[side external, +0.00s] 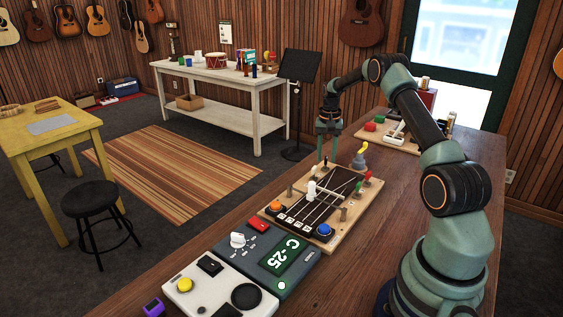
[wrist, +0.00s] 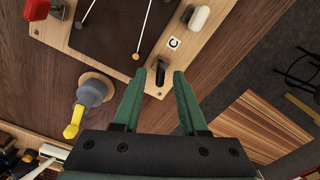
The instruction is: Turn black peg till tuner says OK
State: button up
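The black peg (wrist: 160,74) stands at the corner of the wooden board (wrist: 150,78), next to a "C" label (wrist: 174,43). My gripper (wrist: 160,80) is open, and the peg shows between its two green fingertips with gaps at the sides. I cannot tell how far down the fingers reach. In the side view my gripper (side external: 327,158) points down over the board's far end, and I cannot make out the black peg there. The tuner (side external: 262,252) shows "C -25" in green on its display (side external: 283,255). A round green-white light (side external: 281,286) is below the display.
A white peg (wrist: 198,18) and a red peg (wrist: 56,8) stand on the board. A grey post with a yellow handle (wrist: 90,96) stands close beside the board. A box with a yellow button (side external: 185,285) adjoins the tuner. Bare tabletop lies right of the board.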

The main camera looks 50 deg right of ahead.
aim_at(326, 157)
dwell(0.3)
notch_tip(326, 157, up, 12)
dwell(0.5)
